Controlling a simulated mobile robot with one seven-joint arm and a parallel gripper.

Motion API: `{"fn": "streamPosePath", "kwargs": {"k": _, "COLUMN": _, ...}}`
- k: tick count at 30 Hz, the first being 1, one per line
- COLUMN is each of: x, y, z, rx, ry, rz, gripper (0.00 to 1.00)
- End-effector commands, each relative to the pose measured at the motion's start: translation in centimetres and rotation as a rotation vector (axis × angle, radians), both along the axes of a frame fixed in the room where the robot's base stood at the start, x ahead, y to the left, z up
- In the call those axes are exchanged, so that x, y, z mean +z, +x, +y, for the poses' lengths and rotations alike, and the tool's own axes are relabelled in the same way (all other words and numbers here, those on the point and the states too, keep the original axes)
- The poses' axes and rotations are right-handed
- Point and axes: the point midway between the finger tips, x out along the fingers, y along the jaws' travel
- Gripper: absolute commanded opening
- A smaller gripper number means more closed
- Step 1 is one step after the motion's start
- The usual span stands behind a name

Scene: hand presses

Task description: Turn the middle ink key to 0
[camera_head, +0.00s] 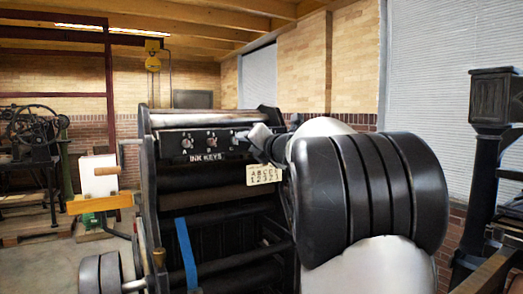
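The black ink key panel (205,157), lettered INK KEYS, runs across the upper front of the press. The left ink key (187,143) and the middle ink key (212,142) show in the open, with small white marks around them. The marks are too small to read the middle key's setting. My gripper (243,138) is at the right end of the panel, to the right of the middle key and apart from it. It covers most of the right key's place. My arm hides the fingers, so their opening does not show.
My arm fills the right centre and hides the press's right side. Below the panel are dark rollers, a blue strap (187,255) and a card with letters and digits (263,175). Another dark machine (492,150) stands at far right.

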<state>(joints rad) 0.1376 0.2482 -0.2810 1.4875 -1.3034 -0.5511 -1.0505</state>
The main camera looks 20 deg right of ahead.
Motion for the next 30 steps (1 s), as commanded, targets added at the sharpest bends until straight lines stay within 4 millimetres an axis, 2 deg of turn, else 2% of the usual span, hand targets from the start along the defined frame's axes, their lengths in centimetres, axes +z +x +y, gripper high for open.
{"fn": "streamPosePath", "kwargs": {"k": 1, "x": 0.2, "y": -1.5, "z": -0.2, "rx": -0.002, "ry": 0.001, "rz": -0.002, "gripper": 0.38}}
{"fn": "streamPosePath", "kwargs": {"k": 6, "x": 0.2, "y": -5.2, "z": -0.6, "rx": -0.001, "ry": 0.0, "rz": 0.0, "gripper": 0.38}}
{"fn": "streamPosePath", "kwargs": {"k": 12, "x": 0.3, "y": -7.8, "z": -1.0, "rx": 0.0, "ry": 0.0, "rz": 0.0, "gripper": 0.38}}
{"fn": "streamPosePath", "kwargs": {"k": 17, "x": 0.2, "y": -8.6, "z": -1.0, "rx": 0.0, "ry": 0.0, "rz": 0.001, "gripper": 0.38}}
{"fn": "streamPosePath", "kwargs": {"k": 26, "x": 0.3, "y": -8.6, "z": -1.0, "rx": -0.003, "ry": 0.006, "rz": 0.001, "gripper": 0.38}}
{"fn": "streamPosePath", "kwargs": {"k": 28, "x": 0.6, "y": -9.0, "z": -1.1, "rx": -0.027, "ry": 0.052, "rz": -0.003, "gripper": 0.38}}
{"fn": "streamPosePath", "kwargs": {"k": 30, "x": 1.1, "y": -10.1, "z": -1.4, "rx": -0.088, "ry": 0.177, "rz": -0.008, "gripper": 0.38}}
